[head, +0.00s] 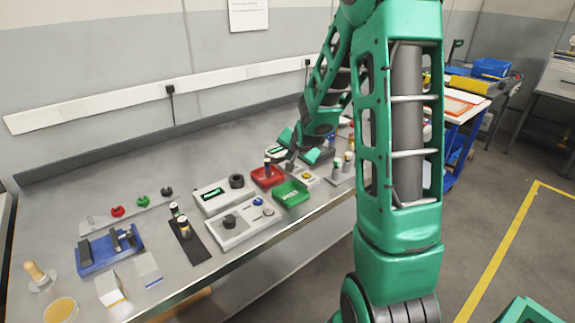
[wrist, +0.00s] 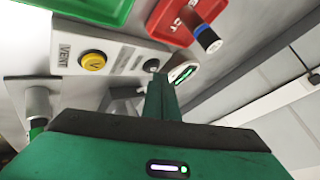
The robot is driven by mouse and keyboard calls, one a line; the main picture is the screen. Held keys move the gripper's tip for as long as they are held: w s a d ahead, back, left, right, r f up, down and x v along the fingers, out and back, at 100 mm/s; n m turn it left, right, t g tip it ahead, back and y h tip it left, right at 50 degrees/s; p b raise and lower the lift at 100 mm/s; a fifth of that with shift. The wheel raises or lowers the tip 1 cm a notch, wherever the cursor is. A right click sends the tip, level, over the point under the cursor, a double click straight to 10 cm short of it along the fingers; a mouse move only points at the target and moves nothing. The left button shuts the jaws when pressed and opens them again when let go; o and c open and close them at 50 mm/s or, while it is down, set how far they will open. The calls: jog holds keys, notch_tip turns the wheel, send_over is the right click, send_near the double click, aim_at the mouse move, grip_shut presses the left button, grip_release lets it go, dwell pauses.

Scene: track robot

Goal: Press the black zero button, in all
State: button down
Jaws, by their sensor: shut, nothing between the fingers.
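The black button (wrist: 151,65) is a small round knob on a pale control panel (wrist: 122,58) in the wrist view. The yellow button (wrist: 93,61), beside the label VENT, is on the same panel to its left. My gripper (wrist: 160,82) is shut and empty. Its fingertips show just below and right of the black button, very close to it; I cannot tell whether they touch. In the head view my gripper (head: 291,162) is low over the bench by the panel, where the yellow button (head: 306,175) shows but the black button is hidden.
A red tray (head: 256,180) and a green tray (head: 290,205) stand left of and in front of the panel. A blue-banded cylinder (wrist: 207,39) is at the red tray. A lit green display (wrist: 184,75) lies beyond my fingertips. Small bottles (head: 337,169) stand to the right.

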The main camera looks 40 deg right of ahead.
jog(key=shift+f, duration=0.35)
dwell(0.4)
jog(key=shift+r, duration=0.8)
jog(key=shift+r, duration=2.5)
jog(key=s+a+r+n+g+y, duration=0.1)
jog(key=s+a+n+g, duration=0.1)
jog(key=s, duration=1.1)
jog(key=s+a+n+g+y, duration=0.1)
jog(key=s+a+n+g, duration=0.1)
jog(key=s, duration=1.1)
jog(key=s+a+r+n+g+y, duration=0.1)
jog(key=s+a+g, duration=0.3)
jog(key=s, duration=0.9)
jog(key=shift+a+r+n+g, duration=0.3)
jog(key=shift+a+n, duration=0.35)
jog(key=shift+n, duration=0.15)
jog(key=shift+s, duration=0.1)
